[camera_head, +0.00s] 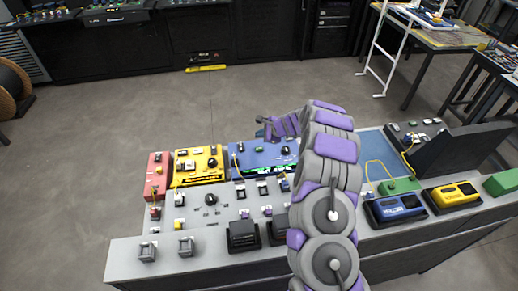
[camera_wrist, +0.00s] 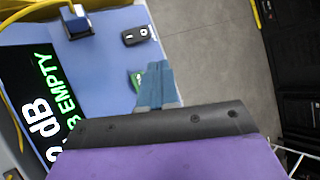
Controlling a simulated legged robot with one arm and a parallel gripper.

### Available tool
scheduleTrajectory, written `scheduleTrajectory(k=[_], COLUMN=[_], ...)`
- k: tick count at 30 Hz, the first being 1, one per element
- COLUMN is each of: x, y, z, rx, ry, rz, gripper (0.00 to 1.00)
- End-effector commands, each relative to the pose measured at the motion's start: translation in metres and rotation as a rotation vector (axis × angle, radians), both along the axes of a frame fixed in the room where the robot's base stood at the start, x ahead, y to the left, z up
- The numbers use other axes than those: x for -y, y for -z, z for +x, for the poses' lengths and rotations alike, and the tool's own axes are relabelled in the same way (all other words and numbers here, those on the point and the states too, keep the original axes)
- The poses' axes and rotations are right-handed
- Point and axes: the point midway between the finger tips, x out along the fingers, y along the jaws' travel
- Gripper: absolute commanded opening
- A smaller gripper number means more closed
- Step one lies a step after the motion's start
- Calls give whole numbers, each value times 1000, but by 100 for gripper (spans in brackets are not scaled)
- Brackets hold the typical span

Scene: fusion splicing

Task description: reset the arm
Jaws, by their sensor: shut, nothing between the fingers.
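My arm, grey with purple panels, rises from the bottom of the head view and reaches over the grey workbench (camera_head: 140,262). My gripper (camera_head: 265,128) is at the arm's far end, above the back edge of the bench near the blue panel (camera_head: 250,155). In the wrist view my gripper (camera_wrist: 154,75) shows as blue-grey fingers close together, with nothing between them. Below it are the blue surface (camera_wrist: 105,70), a blue block (camera_wrist: 75,22), a small black device (camera_wrist: 139,36) and a dark display (camera_wrist: 38,105) with green and white text.
A yellow unit (camera_head: 198,165) and a red unit (camera_head: 157,176) stand at the bench's left. Blue (camera_head: 397,208) and yellow (camera_head: 452,196) handheld devices lie at the right, near a dark angled panel (camera_head: 465,150). Open floor (camera_head: 200,110) lies behind the bench. A white frame (camera_head: 385,50) stands farther back.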

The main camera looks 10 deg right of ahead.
Motion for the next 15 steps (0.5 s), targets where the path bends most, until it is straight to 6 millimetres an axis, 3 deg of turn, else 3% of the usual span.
scheduleTrajectory(k=[9,15], x=[-2,-30], y=[-3,-37], z=[-1,-21], rx=[2,21], ry=[-7,-120], rz=[0,-16], gripper=[0,0])
